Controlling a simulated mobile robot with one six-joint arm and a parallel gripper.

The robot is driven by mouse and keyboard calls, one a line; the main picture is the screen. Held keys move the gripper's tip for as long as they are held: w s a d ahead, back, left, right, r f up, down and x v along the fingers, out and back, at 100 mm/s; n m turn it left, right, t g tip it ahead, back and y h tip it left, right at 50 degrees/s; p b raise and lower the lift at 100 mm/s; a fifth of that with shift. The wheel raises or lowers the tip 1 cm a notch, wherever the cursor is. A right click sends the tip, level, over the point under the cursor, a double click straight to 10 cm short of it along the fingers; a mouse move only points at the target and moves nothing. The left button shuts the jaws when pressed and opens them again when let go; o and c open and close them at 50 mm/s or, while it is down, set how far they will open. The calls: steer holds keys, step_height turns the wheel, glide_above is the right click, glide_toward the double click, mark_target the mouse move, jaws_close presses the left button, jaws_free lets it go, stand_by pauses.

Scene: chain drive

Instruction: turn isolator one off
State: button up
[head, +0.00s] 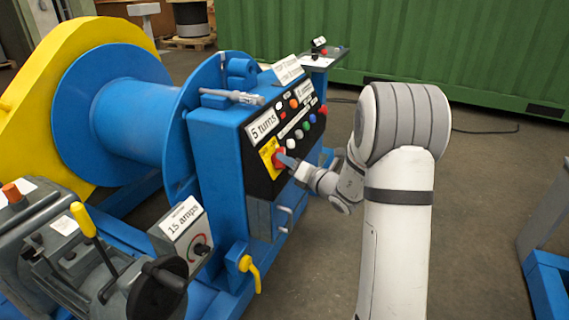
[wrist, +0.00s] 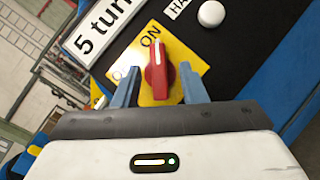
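The isolator is a red rotary knob (wrist: 158,72) on a yellow plate (wrist: 188,58). The plate is marked ON above the knob and O to its left. The knob's white-marked end points up toward ON. In the head view the yellow plate (head: 267,158) is at the lower left of the black panel. My gripper (wrist: 158,84) is open, with one blue-grey finger on each side of the knob. Visible gaps separate both fingers from the knob. In the head view my gripper (head: 288,162) is at the panel and partly covers the knob.
The black panel (head: 258,141) carries several coloured buttons and a "5 turns" label (head: 262,125). A white button (wrist: 211,14) is above right of the plate. A grey "15 amps" box (head: 183,235) and a yellow lever (head: 250,268) are below.

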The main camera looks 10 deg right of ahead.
steer(key=shift+x, duration=0.75)
